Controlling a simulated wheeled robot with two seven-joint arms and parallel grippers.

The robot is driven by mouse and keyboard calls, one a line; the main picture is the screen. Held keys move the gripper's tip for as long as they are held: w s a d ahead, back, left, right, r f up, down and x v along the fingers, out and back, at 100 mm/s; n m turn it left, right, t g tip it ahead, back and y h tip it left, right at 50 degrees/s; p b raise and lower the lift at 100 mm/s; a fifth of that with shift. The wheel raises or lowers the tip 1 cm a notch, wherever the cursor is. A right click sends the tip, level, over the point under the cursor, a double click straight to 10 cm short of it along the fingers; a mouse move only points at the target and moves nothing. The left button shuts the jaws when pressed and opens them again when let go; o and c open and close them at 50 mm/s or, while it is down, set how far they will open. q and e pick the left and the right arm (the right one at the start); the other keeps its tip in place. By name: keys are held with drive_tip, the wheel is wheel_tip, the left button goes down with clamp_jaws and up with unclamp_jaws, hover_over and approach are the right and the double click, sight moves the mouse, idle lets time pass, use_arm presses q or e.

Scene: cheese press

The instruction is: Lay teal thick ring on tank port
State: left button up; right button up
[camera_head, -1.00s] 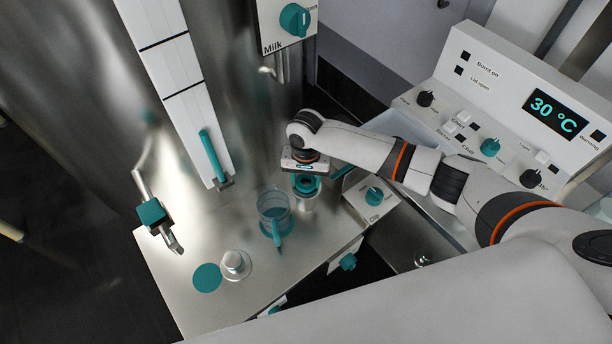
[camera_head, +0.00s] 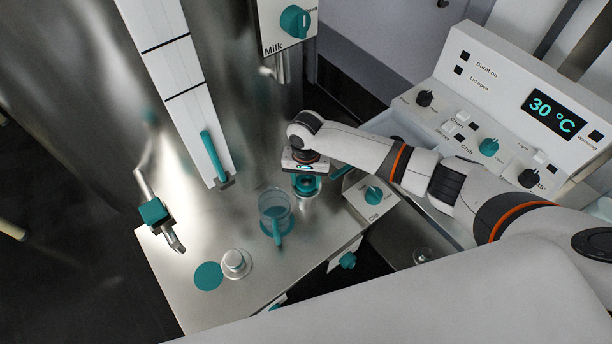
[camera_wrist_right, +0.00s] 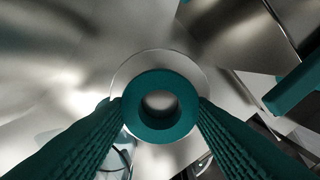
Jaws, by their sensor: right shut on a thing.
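The teal thick ring (camera_wrist_right: 136,104) sits between the two fingers of my right gripper (camera_wrist_right: 160,105) in the right wrist view. The fingertips touch its sides, and its hole faces the camera. A wider pale round rim (camera_wrist_right: 185,72), seemingly the tank port, shows behind the ring, roughly around it. Whether the ring touches it I cannot tell. In the head view my right gripper (camera_head: 306,172) points down over a short pale cylinder (camera_head: 306,205) at the counter's back right, with teal showing between. My left gripper is not in view.
A clear teal-tinted jug (camera_head: 274,209) stands just left of the right gripper. A box with a teal dial (camera_head: 374,195) is close on the right. The left counter (camera_head: 190,240) has free room.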

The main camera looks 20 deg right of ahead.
idle(0.3)
drive_tip(key=o, duration=1.6)
drive_tip(key=shift+d+r+p, duration=0.1)
drive_tip(key=shift+r+p, duration=1)
drive_tip(key=shift+p, duration=0.1)
drive_tip(key=shift+r+p, duration=2.95)
drive_tip(key=shift+p, duration=0.55)
